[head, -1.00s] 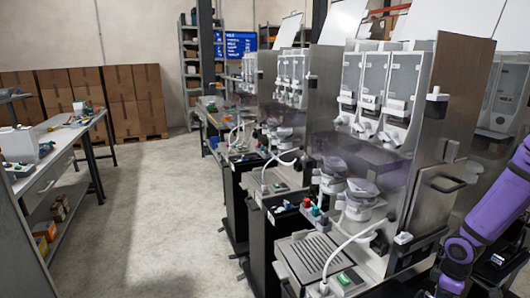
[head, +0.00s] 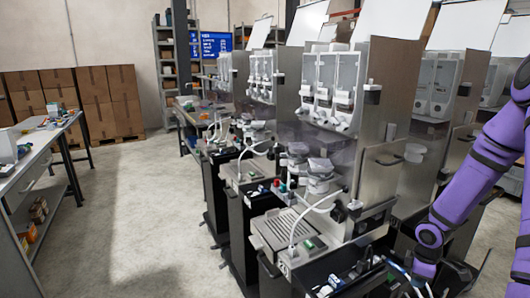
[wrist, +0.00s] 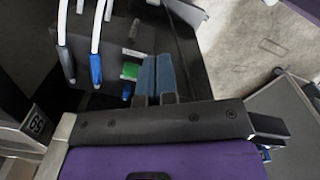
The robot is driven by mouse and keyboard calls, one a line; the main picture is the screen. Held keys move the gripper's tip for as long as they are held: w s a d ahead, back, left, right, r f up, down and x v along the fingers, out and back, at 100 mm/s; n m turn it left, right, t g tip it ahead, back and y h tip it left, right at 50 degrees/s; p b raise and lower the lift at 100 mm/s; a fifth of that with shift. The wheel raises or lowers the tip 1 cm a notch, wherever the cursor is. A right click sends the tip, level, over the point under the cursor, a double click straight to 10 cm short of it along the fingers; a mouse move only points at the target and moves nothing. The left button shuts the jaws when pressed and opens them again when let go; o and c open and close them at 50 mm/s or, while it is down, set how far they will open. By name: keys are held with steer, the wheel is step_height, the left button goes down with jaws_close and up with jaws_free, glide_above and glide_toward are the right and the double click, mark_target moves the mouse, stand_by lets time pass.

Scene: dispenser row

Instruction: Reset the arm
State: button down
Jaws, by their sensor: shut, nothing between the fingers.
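My purple arm (head: 465,195) reaches down at the right of the head view, beside the nearest dispenser (head: 333,85). In the wrist view my gripper (wrist: 156,62) shows two blue-grey fingers side by side, shut with nothing between them. The gripper's dark bar (wrist: 160,122) lies behind them. The fingertips are over a dark surface near a small green part (wrist: 130,71). In the head view the gripper end is at the lower edge and not clearly seen.
Two white hoses, one with a blue end (wrist: 96,68), are left of the fingers. A black bin with small parts (head: 350,272) is below the nearest dispenser. A workbench (head: 40,140) stands at left; the grey floor (head: 150,220) between is clear.

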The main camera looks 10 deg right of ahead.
steer(key=s+a+r+m+t+h, duration=0.1)
steer(key=a+r+m+h, duration=0.2)
steer(key=r, duration=1)
steer(key=s+a+r+m+t, duration=0.15)
steer(key=a+r, duration=0.45)
steer(key=r, duration=0.8)
steer(key=s+a+r+m+t+y, duration=0.2)
steer(key=s+a+r+m, duration=0.3)
steer(key=s+a+r, duration=0.8)
steer(key=shift+s+a+r+t+y, duration=0.25)
steer(key=shift+s+t+y, duration=0.1)
steer(key=shift+s+y, duration=0.45)
